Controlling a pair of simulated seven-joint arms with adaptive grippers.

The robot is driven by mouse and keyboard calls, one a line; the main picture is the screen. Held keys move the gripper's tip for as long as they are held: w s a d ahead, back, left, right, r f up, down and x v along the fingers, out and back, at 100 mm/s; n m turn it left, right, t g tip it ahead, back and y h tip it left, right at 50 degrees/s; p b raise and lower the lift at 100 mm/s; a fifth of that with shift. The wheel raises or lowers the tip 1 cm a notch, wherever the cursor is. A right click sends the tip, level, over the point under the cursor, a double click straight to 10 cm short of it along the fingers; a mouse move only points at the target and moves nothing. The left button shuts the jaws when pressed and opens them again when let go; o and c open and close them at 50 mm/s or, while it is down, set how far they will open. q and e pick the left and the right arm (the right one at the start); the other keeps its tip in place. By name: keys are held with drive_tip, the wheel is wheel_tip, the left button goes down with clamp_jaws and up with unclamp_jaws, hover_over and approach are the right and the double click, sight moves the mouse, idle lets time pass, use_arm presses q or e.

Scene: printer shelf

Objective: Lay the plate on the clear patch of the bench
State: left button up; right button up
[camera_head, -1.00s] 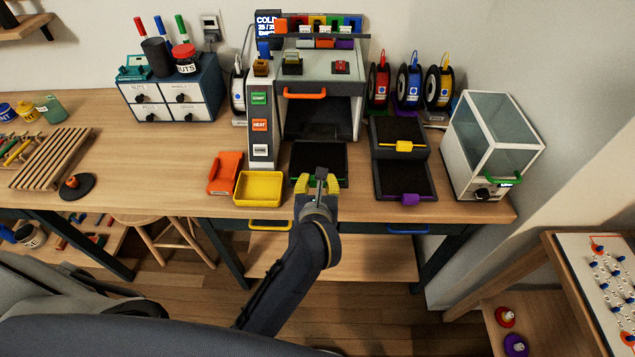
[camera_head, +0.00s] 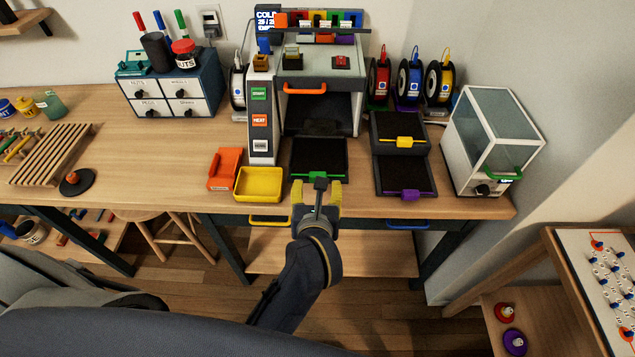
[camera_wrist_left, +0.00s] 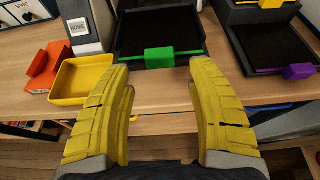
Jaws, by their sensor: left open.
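A flat black plate (camera_head: 319,157) with a green front edge and green handle (camera_head: 318,178) lies on the bench (camera_head: 215,143), just in front of the printer (camera_head: 320,112). In the left wrist view the plate (camera_wrist_left: 160,30) lies flat, its handle facing me. My left gripper (camera_head: 317,187) is open and empty at the bench's front edge, with its yellow fingers apart on either side of the handle's line. In the left wrist view the handle shows beyond the fingertips, between them and apart from them. My right gripper is not in view.
A yellow tray (camera_head: 258,184) and an orange holder (camera_head: 224,170) sit left of the plate. To its right are dark plates with a yellow handle (camera_head: 404,142) and a purple handle (camera_head: 411,194). A glass-sided box (camera_head: 492,145) stands further right.

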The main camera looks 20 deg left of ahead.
use_arm(q)
drive_tip(key=shift+v, duration=0.8)
drive_tip(key=shift+c, duration=0.2)
drive_tip(key=shift+s+r, duration=0.15)
drive_tip(key=shift+s, duration=0.15)
drive_tip(key=shift+c, duration=1.2)
